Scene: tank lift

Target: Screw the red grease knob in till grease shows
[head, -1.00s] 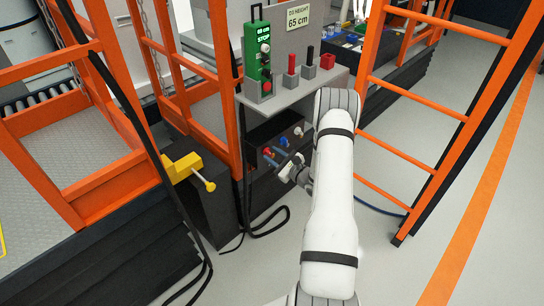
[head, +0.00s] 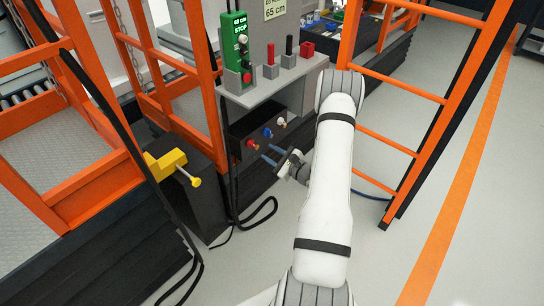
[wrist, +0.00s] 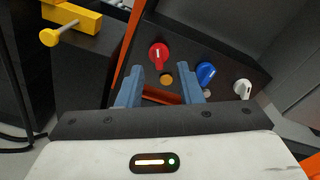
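The red grease knob (wrist: 159,55) is the leftmost of three knobs on a dark panel box (head: 284,128). It also shows in the head view (head: 250,143). A blue knob (wrist: 206,73) and a white knob (wrist: 243,88) stand to its right. A small orange-yellow disc (wrist: 166,79) sits below the red knob. My gripper (wrist: 160,82) is open and empty, with its two blue-grey fingers apart. In the wrist view the red knob appears just beyond and between the fingertips, not touched as far as I can tell. In the head view my gripper (head: 269,155) is in front of the panel.
A grey shelf (head: 275,82) with a green control box (head: 237,48) and small levers is above. An orange ladder (head: 390,110) stands to the right. Black cables hang at left.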

